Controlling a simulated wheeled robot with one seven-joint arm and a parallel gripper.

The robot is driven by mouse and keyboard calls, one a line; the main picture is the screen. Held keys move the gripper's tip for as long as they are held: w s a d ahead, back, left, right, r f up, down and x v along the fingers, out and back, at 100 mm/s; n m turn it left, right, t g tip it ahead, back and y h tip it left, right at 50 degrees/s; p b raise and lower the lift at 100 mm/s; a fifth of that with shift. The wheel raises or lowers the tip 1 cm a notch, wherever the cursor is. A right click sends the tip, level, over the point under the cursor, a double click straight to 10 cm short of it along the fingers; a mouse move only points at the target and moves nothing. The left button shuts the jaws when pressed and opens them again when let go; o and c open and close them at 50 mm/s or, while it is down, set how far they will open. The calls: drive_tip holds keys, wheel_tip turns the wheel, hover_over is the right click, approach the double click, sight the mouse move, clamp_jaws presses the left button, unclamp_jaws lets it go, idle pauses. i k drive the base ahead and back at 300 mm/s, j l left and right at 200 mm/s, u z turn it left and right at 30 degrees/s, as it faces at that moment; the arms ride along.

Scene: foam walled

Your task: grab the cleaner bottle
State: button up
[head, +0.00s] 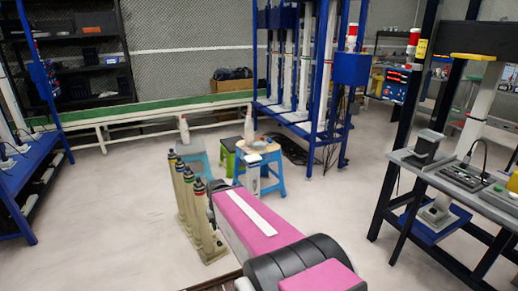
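Two bottle shapes stand on stools in the middle distance, and I cannot tell for sure which is the cleaner bottle. One is a pale bottle (184,131) upright on a light blue stool (197,158). The other is a beige bottle (249,124) on or just behind a wooden-topped blue stool (271,182). My pink arm reaches from the lower right toward these stools. My gripper cannot be made out beyond the arm's far end. Nothing is seen held.
A row of tall beige cylinders (190,205) stands left of my arm, close to it. A green stool (228,156) is behind the blue one. A grey workbench (440,178) is at right, blue racks at left and back. The floor at left is clear.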

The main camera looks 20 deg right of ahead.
sight(248, 125)
drive_tip(key=i+l+z, duration=0.35)
drive_tip(key=l, duration=0.4)
drive_tip(key=i+l+z, duration=0.35)
drive_tip(key=i+l, duration=0.15)
drive_tip(key=i+l+z, duration=0.35)
drive_tip(key=i+l, duration=0.2)
